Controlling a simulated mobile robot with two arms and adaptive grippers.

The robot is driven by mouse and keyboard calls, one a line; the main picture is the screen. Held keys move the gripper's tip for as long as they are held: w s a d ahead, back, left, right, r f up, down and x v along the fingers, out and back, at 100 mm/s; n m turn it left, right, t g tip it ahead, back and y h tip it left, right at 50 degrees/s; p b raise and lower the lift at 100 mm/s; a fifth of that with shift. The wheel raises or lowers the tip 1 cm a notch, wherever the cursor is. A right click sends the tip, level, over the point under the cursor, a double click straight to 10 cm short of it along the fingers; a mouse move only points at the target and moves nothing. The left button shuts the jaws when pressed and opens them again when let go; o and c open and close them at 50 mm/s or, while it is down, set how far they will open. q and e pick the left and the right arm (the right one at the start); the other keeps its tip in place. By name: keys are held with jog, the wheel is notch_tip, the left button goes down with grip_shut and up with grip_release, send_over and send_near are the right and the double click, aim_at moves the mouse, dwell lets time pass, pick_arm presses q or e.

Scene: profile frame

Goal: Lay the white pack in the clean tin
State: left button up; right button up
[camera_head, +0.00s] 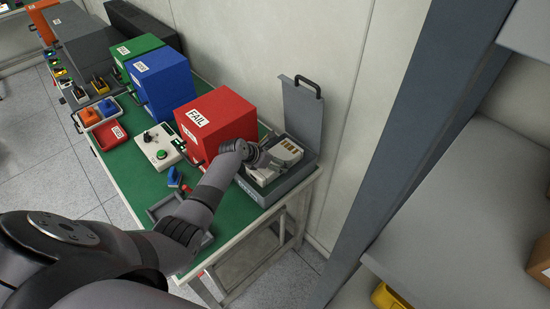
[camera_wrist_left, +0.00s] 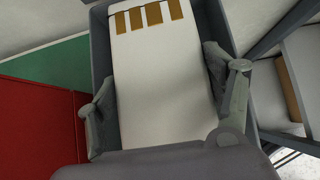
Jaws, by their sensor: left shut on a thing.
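The white pack (camera_head: 284,153), with a row of gold contacts at one end, is over or inside the opening of the grey tin (camera_head: 268,193). I cannot tell whether it touches the tin's floor. The tin's lid (camera_head: 304,115) stands open at the back; lettering on its front is too small to read. My left gripper (camera_head: 264,160) is shut on the pack. In the left wrist view, the gripper's fingers (camera_wrist_left: 168,103) are on either side of the pack (camera_wrist_left: 160,75), with the grey tin wall (camera_wrist_left: 101,45) around it. My right gripper is out of view.
A red FAIL box (camera_head: 217,118) stands close to the left of the tin. A blue box (camera_head: 160,85) and a green box (camera_head: 135,52) stand farther back. A control box (camera_head: 160,147) and a grey tray (camera_head: 160,208) are on the green bench. Grey shelving (camera_head: 450,220) is at right.

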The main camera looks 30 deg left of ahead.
pick_arm(q)
jog(key=shift+w+f+b, duration=0.1)
jog(key=shift+f+b, duration=1.25)
jog(key=shift+f, duration=0.75)
jog(key=o, duration=1.7)
jog(key=shift+s+f, duration=0.15)
jog(key=shift+s, duration=0.05)
jog(key=v, duration=1.2)
jog(key=shift+w, duration=0.15)
